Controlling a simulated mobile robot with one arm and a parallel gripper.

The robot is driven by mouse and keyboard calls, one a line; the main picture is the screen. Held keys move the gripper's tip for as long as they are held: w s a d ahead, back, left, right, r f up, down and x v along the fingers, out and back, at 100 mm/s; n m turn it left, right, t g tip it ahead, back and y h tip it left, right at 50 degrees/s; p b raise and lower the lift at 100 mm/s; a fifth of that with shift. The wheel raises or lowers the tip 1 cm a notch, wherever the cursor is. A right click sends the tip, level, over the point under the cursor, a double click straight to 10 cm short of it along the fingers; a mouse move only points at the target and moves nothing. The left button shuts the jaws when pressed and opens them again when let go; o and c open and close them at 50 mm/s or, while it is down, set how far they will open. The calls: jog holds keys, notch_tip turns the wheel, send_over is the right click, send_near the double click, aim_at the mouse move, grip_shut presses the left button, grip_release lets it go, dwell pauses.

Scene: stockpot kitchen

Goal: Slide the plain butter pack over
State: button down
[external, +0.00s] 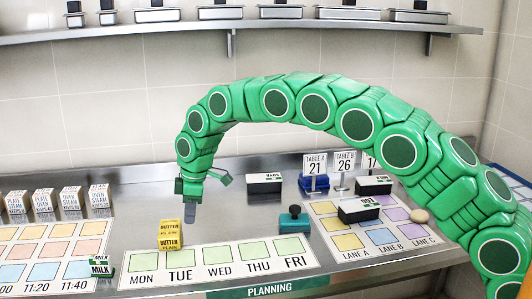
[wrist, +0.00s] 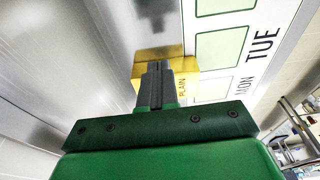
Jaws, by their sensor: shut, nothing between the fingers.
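The plain butter pack (external: 169,243) is a yellow box marked BUTTER PLAIN. It sits on the steel counter at the rear edge of the planning strip, by MON and TUE. My gripper (external: 190,212) points down just behind and slightly right of the pack, with its fingers shut and empty. In the wrist view the shut fingers (wrist: 156,82) overlap the yellow pack (wrist: 188,80) and hide part of it. I cannot tell whether they touch it.
The planning strip (external: 221,268) with MON to FRI lies in front. A teal stamp-like block (external: 294,222), black-and-white boxes (external: 264,183) and a lane board (external: 343,242) lie at right. The counter behind the pack is clear.

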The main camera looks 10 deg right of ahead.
aim_at(166, 228)
jog(key=shift+a, duration=3.25)
jog(key=shift+f, duration=0.8)
